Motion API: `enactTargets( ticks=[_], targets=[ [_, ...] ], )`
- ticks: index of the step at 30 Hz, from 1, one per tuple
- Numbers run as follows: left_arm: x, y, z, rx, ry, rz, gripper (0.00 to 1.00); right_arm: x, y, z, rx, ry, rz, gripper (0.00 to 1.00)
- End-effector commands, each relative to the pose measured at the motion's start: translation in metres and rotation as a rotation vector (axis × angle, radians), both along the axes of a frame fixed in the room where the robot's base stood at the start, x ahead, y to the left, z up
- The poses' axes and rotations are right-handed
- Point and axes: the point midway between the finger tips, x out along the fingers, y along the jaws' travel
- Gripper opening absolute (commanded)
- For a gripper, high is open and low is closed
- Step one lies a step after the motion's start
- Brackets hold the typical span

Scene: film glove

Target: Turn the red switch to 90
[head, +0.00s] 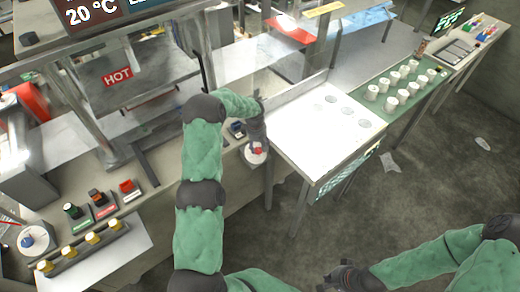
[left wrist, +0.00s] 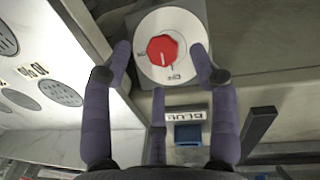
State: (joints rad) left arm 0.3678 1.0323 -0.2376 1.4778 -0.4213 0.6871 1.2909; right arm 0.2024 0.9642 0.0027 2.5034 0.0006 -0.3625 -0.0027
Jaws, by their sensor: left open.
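The red switch (head: 258,149) is a faceted red knob on a round white dial at the counter's end. In the left wrist view the red switch (left wrist: 162,50) shows a small pale mark on its lower part, and the white dial (left wrist: 150,22) has small labels at its left and lower edge that I cannot read surely. My left gripper (head: 256,140) is over the dial. In the left wrist view its open fingers (left wrist: 161,58) stand on both sides of the knob, apart from it. My right gripper (head: 350,280) is low at the bottom, far from the switch; its fingers are unclear.
A blue block (left wrist: 188,133) with a printed label sits beside the dial. A white table (head: 310,135) with grey discs stands right of it, then a green tray (head: 383,110) with several white cups. Another dial with a blue knob (head: 27,241) is at the far left.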

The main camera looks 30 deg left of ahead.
Motion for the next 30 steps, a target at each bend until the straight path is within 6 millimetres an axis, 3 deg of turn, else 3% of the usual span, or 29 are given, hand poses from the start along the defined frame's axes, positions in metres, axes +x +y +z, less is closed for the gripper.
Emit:
enactTargets(
  ticks=[7,20,26,30],
  targets=[
    [0.003,0.000,-0.031,0.000,0.000,0.000,0.60,0.000,0.000,-0.001,0.000,-0.001,0.000,0.00],
    [0.004,-0.001,-0.039,0.000,0.000,-0.001,0.60,0.000,0.000,-0.001,0.000,-0.001,0.000,0.00],
    [0.003,-0.001,-0.039,-0.001,0.001,-0.001,0.08,0.000,0.000,-0.001,0.000,-0.001,0.000,0.00],
    [0.003,-0.002,-0.040,-0.002,0.004,-0.002,0.08,0.000,0.000,-0.001,0.000,-0.001,0.000,0.00]
  ],
)
